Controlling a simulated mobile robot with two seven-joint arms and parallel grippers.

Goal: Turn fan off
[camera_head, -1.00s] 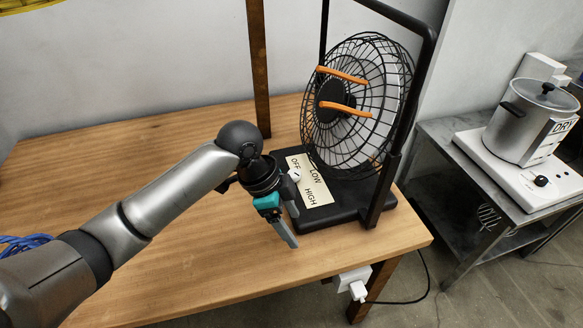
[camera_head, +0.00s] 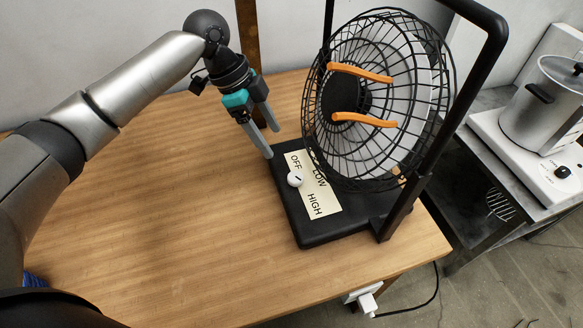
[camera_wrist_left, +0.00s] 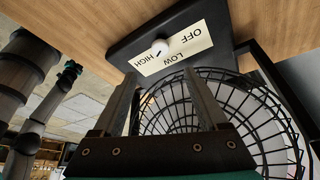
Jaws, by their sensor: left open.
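A black caged fan (camera_head: 375,100) with orange strips on its front stands on a black base (camera_head: 335,229) on a wooden table. A cream label (camera_head: 322,200) on the base reads OFF, LOW and HIGH. I cannot tell surely which word the mark points to. My left gripper (camera_head: 272,143) is open and empty, above the base's back left corner, apart from the knob. My right gripper is out of view.
The wooden table (camera_head: 170,210) is clear left of the fan. The fan's black frame (camera_head: 450,125) rises on its right. A silver pot (camera_head: 545,105) on a white appliance stands on a metal side table. A white plug (camera_head: 367,303) and black cord hang at the table's front edge.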

